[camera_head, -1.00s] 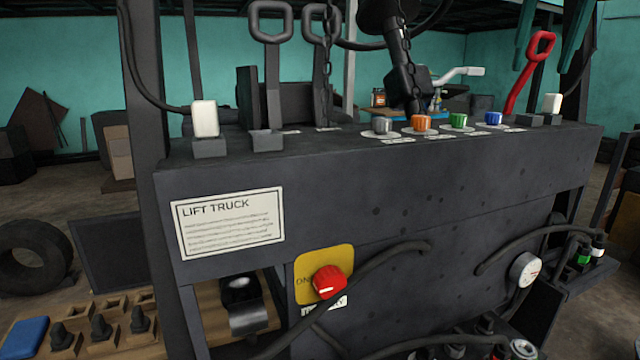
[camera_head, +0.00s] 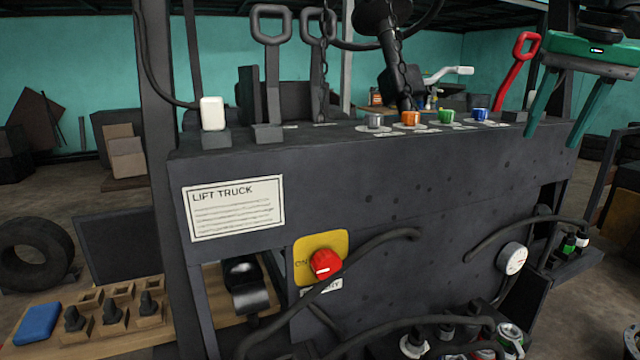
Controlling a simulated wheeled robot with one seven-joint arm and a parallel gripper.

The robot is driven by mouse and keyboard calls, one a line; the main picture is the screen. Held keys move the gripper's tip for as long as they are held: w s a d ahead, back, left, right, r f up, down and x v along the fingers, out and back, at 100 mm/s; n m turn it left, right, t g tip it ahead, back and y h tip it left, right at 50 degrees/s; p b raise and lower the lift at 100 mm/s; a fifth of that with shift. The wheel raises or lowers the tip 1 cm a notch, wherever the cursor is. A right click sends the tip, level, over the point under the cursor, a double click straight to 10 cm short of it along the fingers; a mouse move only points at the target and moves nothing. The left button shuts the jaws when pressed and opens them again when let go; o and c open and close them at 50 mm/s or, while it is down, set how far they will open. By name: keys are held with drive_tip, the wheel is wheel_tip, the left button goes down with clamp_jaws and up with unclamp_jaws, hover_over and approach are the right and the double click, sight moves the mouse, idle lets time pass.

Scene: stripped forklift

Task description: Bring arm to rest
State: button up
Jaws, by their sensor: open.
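My gripper (camera_head: 565,118) is at the upper right of the head view. It is teal, with two fingers pointing down and spread well apart. Nothing shows between the fingers. It hangs in front of the right end of the dark forklift panel (camera_head: 350,185), and I cannot tell how far it is from the panel. It partly covers the right end of the panel top, near a red lever (camera_head: 517,72).
The panel top carries grey, orange, green and blue knobs (camera_head: 447,116), dark levers (camera_head: 272,75) and a white block (camera_head: 212,113). A red knob (camera_head: 325,264) sits on a yellow plate in front. Hoses (camera_head: 375,245) cross the lower front.

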drive_tip(key=s+f+g, duration=0.1)
drive_tip(key=s+f, duration=1.2)
drive_tip(key=f, duration=0.4)
drive_tip(key=s+f+m+g, duration=0.1)
drive_tip(key=s+f+g, duration=0.1)
drive_tip(key=s+f, duration=1.1)
wheel_tip(320, 180, down, 4)
drive_tip(key=shift+r+m, duration=0.1)
drive_tip(key=shift+m, duration=0.2)
drive_tip(key=shift+w+a, duration=0.1)
drive_tip(key=shift+a, duration=0.05)
drive_tip(key=shift+w+f, duration=0.2)
drive_tip(key=shift+w, duration=0.4)
